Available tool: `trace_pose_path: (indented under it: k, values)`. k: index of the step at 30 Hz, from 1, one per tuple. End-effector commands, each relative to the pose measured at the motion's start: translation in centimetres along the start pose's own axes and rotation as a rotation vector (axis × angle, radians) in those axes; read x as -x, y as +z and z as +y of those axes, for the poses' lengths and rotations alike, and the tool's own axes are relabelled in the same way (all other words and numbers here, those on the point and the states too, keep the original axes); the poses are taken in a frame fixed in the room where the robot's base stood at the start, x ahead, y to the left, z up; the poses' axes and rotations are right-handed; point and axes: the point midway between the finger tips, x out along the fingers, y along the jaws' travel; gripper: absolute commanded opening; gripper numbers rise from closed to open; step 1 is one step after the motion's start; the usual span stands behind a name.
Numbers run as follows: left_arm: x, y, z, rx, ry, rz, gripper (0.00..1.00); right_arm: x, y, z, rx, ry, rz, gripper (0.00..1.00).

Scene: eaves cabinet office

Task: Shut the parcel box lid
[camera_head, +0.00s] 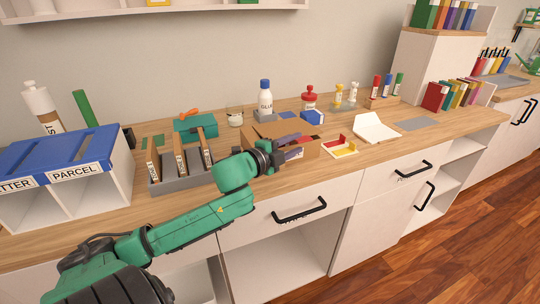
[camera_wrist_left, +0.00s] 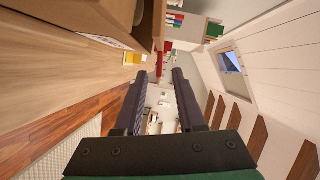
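A brown cardboard box (camera_head: 305,152), which I take to be the parcel box, stands near the counter's front edge. Its top looks open, with dark and reddish contents partly visible; which panel is the lid I cannot tell. In the left wrist view the box (camera_wrist_left: 65,15) fills the upper left corner. My left gripper (camera_head: 276,156) is at the box's left front side, in front of part of it. In the wrist view its two fingers (camera_wrist_left: 160,74) are apart with nothing between them. Whether it touches the box I cannot tell. My right gripper is out of view.
A grey divided rack (camera_head: 180,182) and a blue-topped sorter labelled PARCEL (camera_head: 120,150) stand left. A glue bottle (camera_head: 265,98) is behind the box. Drawer handles (camera_head: 300,210) project below the counter.

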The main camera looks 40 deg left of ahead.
Motion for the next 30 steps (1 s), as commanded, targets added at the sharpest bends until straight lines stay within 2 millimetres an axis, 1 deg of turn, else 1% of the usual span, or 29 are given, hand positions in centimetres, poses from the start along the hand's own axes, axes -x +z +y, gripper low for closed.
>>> trace_pose_path:
  k: [5,8,12,16,18,21,27,28,29,30]
  values:
    - [2.5,0.0,0.1,0.002,0.005,-0.001,0.39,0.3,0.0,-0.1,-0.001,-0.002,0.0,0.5]
    - [4.2,0.0,0.1,0.002,0.005,-0.001,0.39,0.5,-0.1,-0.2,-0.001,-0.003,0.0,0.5]
    - [7.0,0.0,0.0,0.004,0.005,-0.002,0.39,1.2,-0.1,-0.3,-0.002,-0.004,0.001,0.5]
    - [9.1,0.0,0.0,0.003,0.004,-0.002,0.39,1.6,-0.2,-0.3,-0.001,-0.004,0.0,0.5]
    - [9.7,0.0,0.0,0.002,0.003,-0.002,0.39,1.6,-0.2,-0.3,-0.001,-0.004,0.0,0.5]
    - [10.2,0.0,-0.1,-0.001,0.002,-0.002,0.39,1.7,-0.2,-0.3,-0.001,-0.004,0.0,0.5]
    - [10.2,0.0,0.0,-0.001,0.001,-0.001,0.39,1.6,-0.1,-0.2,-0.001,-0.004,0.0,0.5]
    - [10.2,0.0,0.0,-0.001,0.001,-0.001,0.31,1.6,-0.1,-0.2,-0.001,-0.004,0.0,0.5]
    - [10.1,0.1,-0.1,0.002,0.002,-0.002,0.2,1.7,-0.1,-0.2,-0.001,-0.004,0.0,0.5]
    - [9.9,0.1,-0.3,0.018,0.005,-0.004,0.04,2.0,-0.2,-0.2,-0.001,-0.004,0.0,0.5]
